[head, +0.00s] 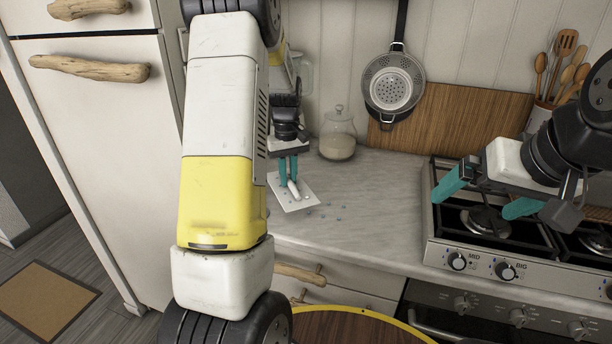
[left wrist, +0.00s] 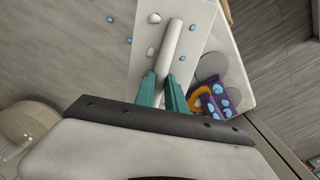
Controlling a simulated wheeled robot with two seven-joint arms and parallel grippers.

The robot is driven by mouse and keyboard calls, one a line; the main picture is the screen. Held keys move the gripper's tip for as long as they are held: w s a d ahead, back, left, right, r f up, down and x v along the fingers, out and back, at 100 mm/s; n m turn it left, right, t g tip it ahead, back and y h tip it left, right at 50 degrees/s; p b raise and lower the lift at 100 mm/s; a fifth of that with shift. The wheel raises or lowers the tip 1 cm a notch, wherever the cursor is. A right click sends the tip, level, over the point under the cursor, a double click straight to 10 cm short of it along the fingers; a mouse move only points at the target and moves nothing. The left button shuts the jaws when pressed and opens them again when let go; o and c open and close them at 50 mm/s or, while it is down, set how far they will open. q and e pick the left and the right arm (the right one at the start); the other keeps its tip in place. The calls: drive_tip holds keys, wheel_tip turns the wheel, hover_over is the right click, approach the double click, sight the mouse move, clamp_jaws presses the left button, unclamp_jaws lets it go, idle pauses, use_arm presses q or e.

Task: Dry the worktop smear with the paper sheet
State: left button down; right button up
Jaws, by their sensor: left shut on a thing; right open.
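The white paper sheet (head: 303,201) lies on the grey worktop left of the stove, with a raised fold or roll (left wrist: 172,45) along it. My left gripper (head: 288,174) points down over the sheet, its teal fingers (left wrist: 163,88) shut on that raised part. The smear shows as small blue drops (head: 325,215) on the worktop just right of the sheet. In the left wrist view, drops (left wrist: 129,41) lie beside the sheet, and other blue and pale spots appear on it. My right gripper (head: 486,195) is open and empty above the stove.
A gas stove (head: 440,222) stands to the right. A glass jar (head: 338,140) stands at the back of the worktop, near a wooden board (head: 460,118) and utensil crock (head: 540,116). A purple and orange item (left wrist: 208,103) lies beside the sheet in the wrist view.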

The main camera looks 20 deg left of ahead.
use_arm(q)
drive_tip(key=shift+r, duration=1.45)
